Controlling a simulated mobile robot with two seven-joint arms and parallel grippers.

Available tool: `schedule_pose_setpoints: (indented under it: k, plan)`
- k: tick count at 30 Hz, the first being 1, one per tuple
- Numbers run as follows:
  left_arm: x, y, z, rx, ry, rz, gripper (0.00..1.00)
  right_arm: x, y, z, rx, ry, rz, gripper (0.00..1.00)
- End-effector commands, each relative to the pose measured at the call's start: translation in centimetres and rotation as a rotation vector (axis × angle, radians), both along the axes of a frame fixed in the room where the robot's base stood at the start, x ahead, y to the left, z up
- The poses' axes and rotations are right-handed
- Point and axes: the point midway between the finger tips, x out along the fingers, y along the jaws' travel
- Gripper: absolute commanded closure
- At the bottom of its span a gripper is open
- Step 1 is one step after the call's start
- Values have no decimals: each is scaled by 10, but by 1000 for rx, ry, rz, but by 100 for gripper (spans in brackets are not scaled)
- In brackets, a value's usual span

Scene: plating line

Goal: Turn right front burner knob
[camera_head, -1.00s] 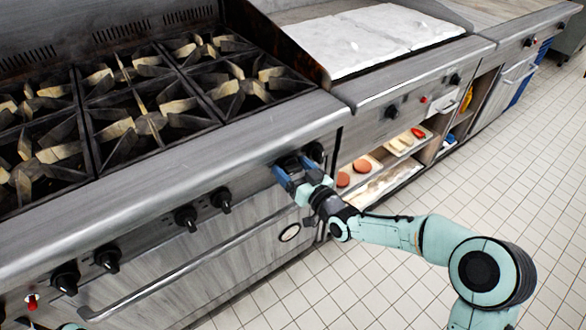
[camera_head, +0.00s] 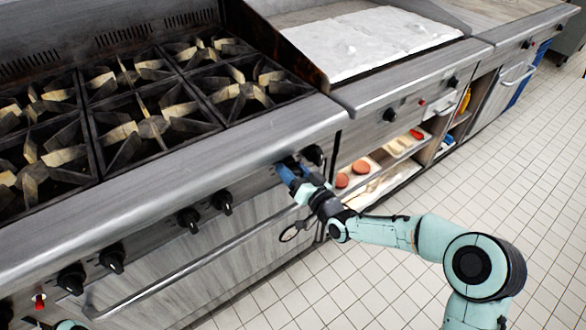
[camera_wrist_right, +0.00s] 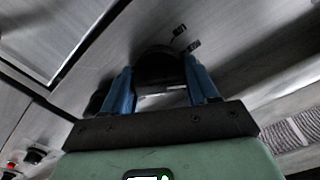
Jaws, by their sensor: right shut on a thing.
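The stove front (camera_head: 262,160) carries a row of black knobs. My right gripper (camera_head: 287,168) is at the left one of the rightmost knob pair, with its blue fingers reaching the panel. In the right wrist view, the dark burner knob (camera_wrist_right: 158,66) sits between the two blue fingertips of my right gripper (camera_wrist_right: 160,85), which are shut on it. In the head view the fingers mostly hide this knob. The other knob of the pair (camera_head: 314,155) stands free just to the right. My left gripper does not show; only a bit of teal arm appears at the bottom left.
More knobs (camera_head: 188,219) line the panel to the left, above a long oven handle (camera_head: 200,267). Black burner grates (camera_head: 155,125) cover the stovetop. A griddle (camera_head: 360,42) and open shelf with food trays stand to the right. The tiled floor (camera_head: 500,180) is clear.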

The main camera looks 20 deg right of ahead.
Motion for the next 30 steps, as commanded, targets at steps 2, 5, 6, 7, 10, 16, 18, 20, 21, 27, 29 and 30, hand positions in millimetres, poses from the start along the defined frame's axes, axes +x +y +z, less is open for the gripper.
schedule_pose_setpoints:
  k: [2,5,6,7,10,16,18,20,21,27,29,30]
  plan:
    - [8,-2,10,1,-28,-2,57,0,0,1,70,27,1,72]
    - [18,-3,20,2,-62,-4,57,0,-1,1,159,60,0,72]
    - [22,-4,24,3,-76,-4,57,0,-1,1,196,73,0,72]
    - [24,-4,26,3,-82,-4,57,0,-1,1,222,82,0,72]
    - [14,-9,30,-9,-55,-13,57,0,-1,0,312,115,1,72]
    - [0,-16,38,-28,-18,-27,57,0,-1,0,492,181,0,72]
    - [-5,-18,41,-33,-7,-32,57,0,-1,-1,554,203,0,72]
    - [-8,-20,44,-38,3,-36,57,0,-1,-1,608,222,-1,72]
    - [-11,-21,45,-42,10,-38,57,0,-2,-1,641,235,-1,72]
    - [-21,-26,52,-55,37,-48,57,0,-2,-2,798,292,-1,72]
    - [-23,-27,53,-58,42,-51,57,0,-1,-2,838,307,0,72]
    - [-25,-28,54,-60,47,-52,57,0,-2,-2,862,315,-1,72]
